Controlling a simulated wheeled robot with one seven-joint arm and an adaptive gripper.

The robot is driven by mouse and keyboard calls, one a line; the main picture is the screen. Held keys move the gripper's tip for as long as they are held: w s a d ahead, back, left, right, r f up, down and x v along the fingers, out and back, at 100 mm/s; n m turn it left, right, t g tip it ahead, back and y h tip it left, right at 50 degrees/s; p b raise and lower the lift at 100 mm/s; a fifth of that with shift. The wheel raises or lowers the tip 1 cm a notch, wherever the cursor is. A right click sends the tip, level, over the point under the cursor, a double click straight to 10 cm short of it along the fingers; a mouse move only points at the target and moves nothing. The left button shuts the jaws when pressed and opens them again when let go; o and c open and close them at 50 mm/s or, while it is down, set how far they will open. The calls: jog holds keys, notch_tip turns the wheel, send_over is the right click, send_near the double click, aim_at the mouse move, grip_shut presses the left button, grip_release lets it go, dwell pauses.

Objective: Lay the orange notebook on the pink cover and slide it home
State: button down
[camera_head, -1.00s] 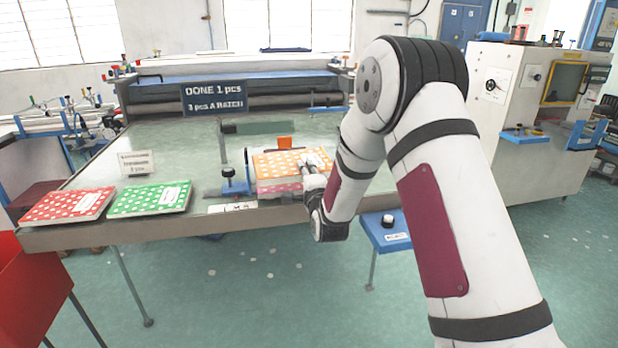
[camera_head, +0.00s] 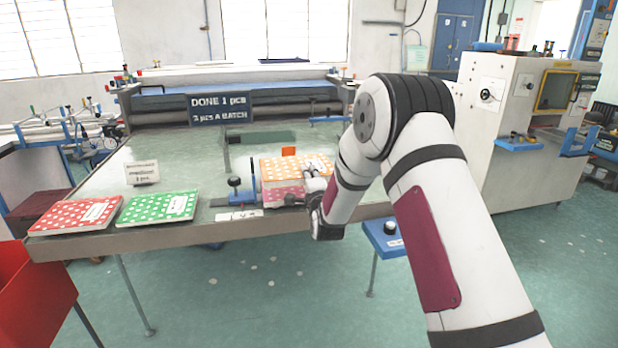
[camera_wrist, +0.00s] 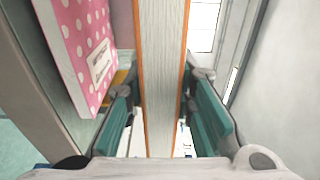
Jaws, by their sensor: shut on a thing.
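The orange notebook (camera_head: 285,168) with white dots is at the sewing station on the table in the head view. In the wrist view the orange notebook (camera_wrist: 160,75) stands edge-on between my fingers, its white page block and orange cover edges showing. My gripper (camera_wrist: 160,120) is shut on it, with a teal finger pad on each side. The pink dotted cover (camera_wrist: 85,45) with a white label lies to the left in the wrist view. In the head view the pink cover (camera_head: 283,191) shows just below the orange notebook; I cannot tell whether they touch.
A red dotted book (camera_head: 72,213) and a green dotted book (camera_head: 160,206) lie at the table's front left. A blue clamp with a black knob (camera_head: 235,188) stands left of the notebooks. A blue side stand (camera_head: 388,235) is below right.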

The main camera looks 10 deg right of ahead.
notch_tip(320, 180, down, 7)
jog(key=b, duration=0.2)
jog(key=shift+b, duration=0.4)
jog(key=shift+f, duration=0.25)
dwell(1.1)
jog(key=c, duration=1.3)
grip_release()
jog(key=shift+f, duration=0.25)
jog(key=shift+s, duration=0.2)
jog(key=s+p, duration=0.5)
jog(key=s, duration=0.4)
jog(key=shift+s, duration=0.35)
